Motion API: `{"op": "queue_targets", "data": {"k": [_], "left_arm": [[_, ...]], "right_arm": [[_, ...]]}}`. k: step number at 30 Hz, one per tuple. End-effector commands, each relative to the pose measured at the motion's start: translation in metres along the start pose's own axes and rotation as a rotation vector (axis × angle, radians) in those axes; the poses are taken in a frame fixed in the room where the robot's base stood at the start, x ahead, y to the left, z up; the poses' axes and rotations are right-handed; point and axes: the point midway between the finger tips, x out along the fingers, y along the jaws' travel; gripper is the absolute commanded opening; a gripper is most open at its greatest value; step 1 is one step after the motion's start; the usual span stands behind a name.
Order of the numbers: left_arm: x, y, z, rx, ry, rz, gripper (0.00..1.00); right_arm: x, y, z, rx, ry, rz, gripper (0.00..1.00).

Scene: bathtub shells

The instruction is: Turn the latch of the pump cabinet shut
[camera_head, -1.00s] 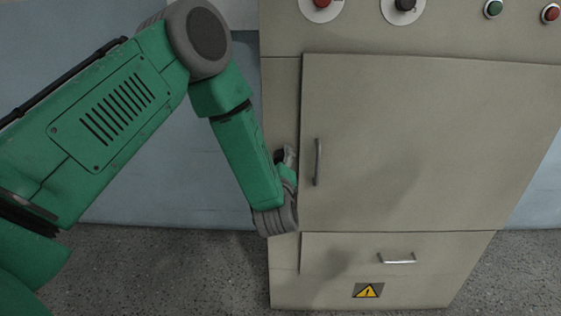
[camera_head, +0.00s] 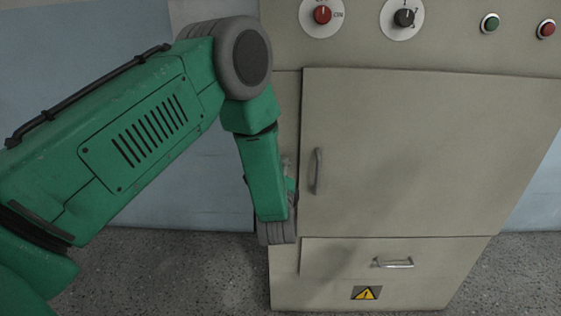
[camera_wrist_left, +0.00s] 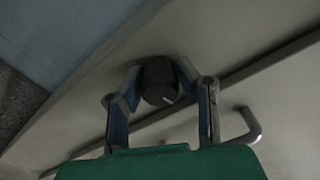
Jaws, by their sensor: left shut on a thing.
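The tall grey-beige pump cabinet (camera_head: 400,160) has a large door with a vertical handle (camera_head: 317,170) near its left edge. The door looks closed. The latch (camera_wrist_left: 159,80) is a dark round knob with a short white mark, on the cabinet face beside the door seam in the left wrist view. My left gripper (camera_wrist_left: 162,88) is shut on the latch, one finger on each side of it. In the head view my left gripper (camera_head: 288,168) is at the cabinet's left strip, and my forearm and wrist hide most of it and the latch. My right gripper is not in view.
The door handle also shows close to one finger in the left wrist view (camera_wrist_left: 247,126). A drawer (camera_head: 350,265) with a handle and a warning label lies below. A red knob (camera_head: 322,14), a black knob (camera_head: 404,18) and buttons sit above. Floor (camera_head: 170,270) left of the cabinet is clear.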

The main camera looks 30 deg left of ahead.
Motion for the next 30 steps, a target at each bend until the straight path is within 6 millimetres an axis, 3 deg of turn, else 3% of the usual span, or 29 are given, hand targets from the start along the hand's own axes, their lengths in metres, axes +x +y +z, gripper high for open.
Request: {"op": "queue_targets", "data": {"k": [6,30], "left_arm": [[-0.004,0.005,-0.003,-0.196,0.011,0.016,0.0],[-0.004,0.008,-0.004,-0.955,0.003,0.024,0.0]], "right_arm": [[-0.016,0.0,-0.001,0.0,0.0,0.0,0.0],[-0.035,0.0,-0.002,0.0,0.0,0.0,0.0]]}}
